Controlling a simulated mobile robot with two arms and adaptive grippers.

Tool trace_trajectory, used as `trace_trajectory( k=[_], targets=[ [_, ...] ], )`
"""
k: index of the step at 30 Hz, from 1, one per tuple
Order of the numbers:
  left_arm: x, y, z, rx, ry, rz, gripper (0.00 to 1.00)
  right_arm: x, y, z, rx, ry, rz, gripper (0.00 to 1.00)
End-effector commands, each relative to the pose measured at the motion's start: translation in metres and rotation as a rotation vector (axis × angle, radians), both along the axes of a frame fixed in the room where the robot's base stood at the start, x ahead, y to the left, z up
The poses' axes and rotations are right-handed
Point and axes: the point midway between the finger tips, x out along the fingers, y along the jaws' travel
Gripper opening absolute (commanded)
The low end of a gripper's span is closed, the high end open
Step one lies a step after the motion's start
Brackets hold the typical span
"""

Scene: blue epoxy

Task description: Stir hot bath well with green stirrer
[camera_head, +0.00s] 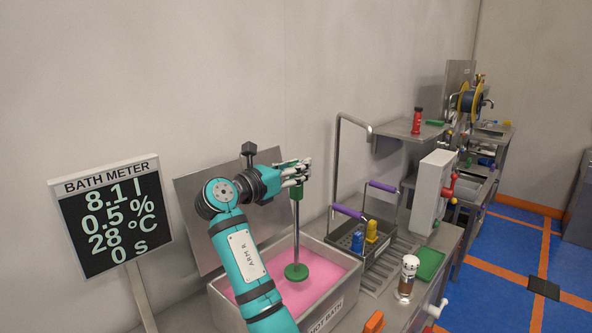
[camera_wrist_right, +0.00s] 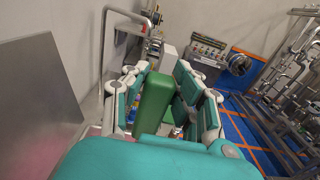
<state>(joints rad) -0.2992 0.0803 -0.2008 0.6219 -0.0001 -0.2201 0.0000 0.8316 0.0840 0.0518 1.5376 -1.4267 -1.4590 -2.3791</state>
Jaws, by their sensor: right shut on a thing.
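The green stirrer (camera_head: 296,272) is a metal rod with a green disc at its lower end and a green handle on top. My right gripper (camera_head: 297,174) is shut on the handle; the handle (camera_wrist_right: 154,102) shows between the fingers in the right wrist view. The rod hangs about upright over the hot bath (camera_head: 334,312), a metal tank of pink liquid. The disc is at or just above the liquid; I cannot tell which. The bath meter (camera_head: 110,215) at left reads 8.1 l, 0.5 %, 28 °C, 0 s. My left gripper is not in view.
A basket with purple handles (camera_head: 348,211) holding blue and yellow items stands right of the bath. A pepper-mill-like shaker (camera_head: 408,277), a green tray (camera_head: 430,263) and an orange item (camera_head: 374,321) are nearby. A metal panel (camera_head: 188,200) rises behind the bath.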

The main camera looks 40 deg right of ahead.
Motion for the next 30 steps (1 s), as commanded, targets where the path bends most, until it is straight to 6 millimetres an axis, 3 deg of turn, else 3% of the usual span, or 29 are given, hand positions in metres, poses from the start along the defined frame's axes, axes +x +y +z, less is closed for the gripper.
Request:
trace_trajectory(
  k=[30],
  targets=[
    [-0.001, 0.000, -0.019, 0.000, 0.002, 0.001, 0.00, 0.000, 0.000, -0.099, -0.002, 0.000, 0.000, 0.00]
  ],
)
